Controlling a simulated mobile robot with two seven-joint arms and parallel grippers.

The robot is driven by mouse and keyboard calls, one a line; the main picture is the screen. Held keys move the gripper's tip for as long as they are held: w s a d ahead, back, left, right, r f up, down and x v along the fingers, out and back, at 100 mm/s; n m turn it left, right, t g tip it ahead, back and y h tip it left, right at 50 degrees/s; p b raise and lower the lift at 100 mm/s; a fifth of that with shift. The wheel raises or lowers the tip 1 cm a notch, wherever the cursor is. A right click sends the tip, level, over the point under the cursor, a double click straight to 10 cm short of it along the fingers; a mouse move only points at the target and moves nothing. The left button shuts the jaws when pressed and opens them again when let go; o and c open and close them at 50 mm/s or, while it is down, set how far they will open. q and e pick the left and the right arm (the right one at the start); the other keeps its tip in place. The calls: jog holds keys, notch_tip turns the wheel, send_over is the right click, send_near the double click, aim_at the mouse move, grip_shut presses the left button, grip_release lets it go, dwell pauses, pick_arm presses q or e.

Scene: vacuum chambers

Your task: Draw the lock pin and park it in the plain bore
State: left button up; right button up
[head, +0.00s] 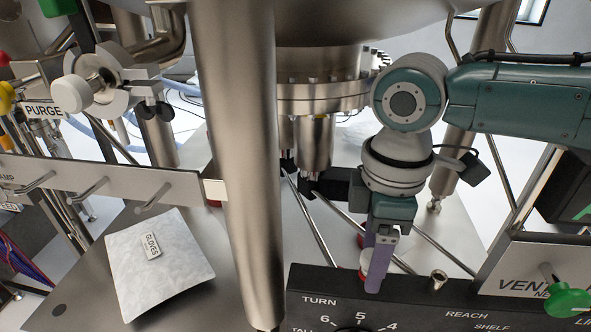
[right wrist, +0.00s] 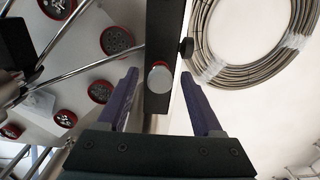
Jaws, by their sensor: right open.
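My right gripper (head: 373,284) points down beside the dark panel in the head view, and its near purple finger hides much of what is behind it. In the right wrist view its two fingers (right wrist: 160,77) are open and spread. A round pale-topped knob with a red edge (right wrist: 160,80), seemingly the lock pin's head, shows between them on a dark bar (right wrist: 158,30). I cannot tell whether either finger touches it. A red and white piece (head: 365,262) shows beside the finger in the head view. A metal bushing (head: 438,279), possibly the plain bore, sits right of the gripper.
A thick steel column (head: 238,160) stands left of the gripper. The dark panel (head: 410,318) carries a numbered dial. A green knob (head: 567,299) is at right. A coiled hose (right wrist: 245,45) and red-rimmed ports (right wrist: 118,39) show in the right wrist view.

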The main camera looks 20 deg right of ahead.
jog(key=shift+p, duration=0.35)
dwell(0.5)
grip_shut()
dwell(0.6)
dwell(1.0)
jog(key=shift+r+p, duration=3)
jog(key=shift+p, duration=0.25)
